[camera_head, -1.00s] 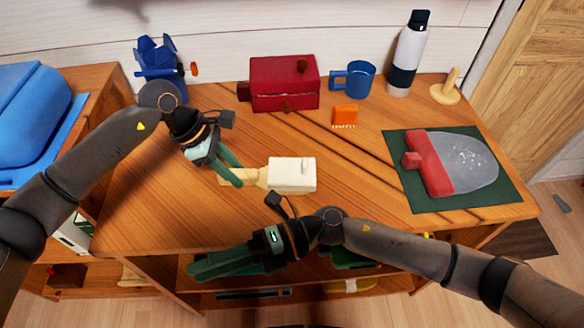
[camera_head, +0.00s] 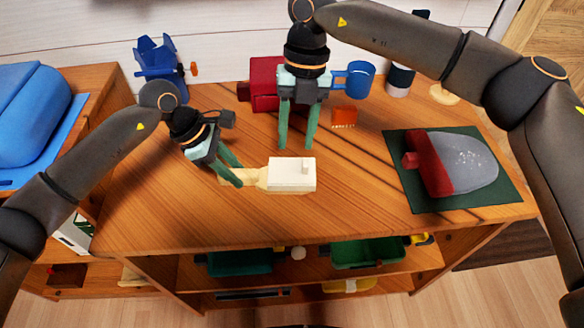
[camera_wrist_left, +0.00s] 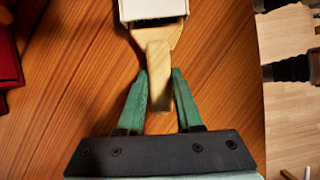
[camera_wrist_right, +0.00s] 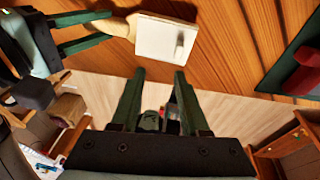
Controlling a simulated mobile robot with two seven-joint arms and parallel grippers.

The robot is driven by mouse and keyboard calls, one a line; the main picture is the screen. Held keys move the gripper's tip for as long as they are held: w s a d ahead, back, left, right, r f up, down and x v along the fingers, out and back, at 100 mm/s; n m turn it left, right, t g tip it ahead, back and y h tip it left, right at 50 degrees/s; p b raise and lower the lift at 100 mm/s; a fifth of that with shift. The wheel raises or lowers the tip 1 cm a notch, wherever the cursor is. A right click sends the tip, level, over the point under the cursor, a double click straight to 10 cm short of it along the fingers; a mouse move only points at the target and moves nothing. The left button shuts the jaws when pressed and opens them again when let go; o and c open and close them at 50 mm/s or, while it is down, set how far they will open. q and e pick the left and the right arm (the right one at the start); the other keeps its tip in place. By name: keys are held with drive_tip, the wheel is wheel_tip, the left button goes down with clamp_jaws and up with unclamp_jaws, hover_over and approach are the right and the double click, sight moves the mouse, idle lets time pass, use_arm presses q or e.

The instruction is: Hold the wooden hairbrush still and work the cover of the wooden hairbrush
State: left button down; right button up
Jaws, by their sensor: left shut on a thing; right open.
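The wooden hairbrush (camera_head: 256,178) lies on the desk top with its pale handle to the left. A cream box-like cover (camera_head: 291,175) with a small knob on top encloses its head. My left gripper (camera_head: 233,180) is shut on the handle; the left wrist view shows the handle (camera_wrist_left: 158,75) between the green fingers. My right gripper (camera_head: 297,146) is open and empty, pointing down just behind the cover. In the right wrist view the cover (camera_wrist_right: 165,40) lies beyond the open fingers (camera_wrist_right: 160,75). The brush head is hidden inside the cover.
A red box (camera_head: 263,84) stands behind my right gripper, with a blue mug (camera_head: 360,78) and an orange brush-like block (camera_head: 344,117) beside it. A green mat (camera_head: 400,190) with a red-and-grey object lies right. The desk's front strip is clear.

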sight(306, 161)
drive_tip(key=shift+m+t+h, duration=0.3)
drive_tip(key=shift+m+h, duration=0.3)
drive_tip(key=shift+d+f, duration=0.35)
drive_tip(key=shift+f, duration=0.85)
drive_tip(key=shift+d+f, duration=0.3)
drive_tip(key=shift+f, duration=0.9)
drive_tip(key=shift+d+f, duration=0.35)
drive_tip(key=shift+f, duration=0.85)
drive_tip(key=shift+c, duration=0.3)
drive_tip(key=shift+w, duration=0.1)
clamp_jaws()
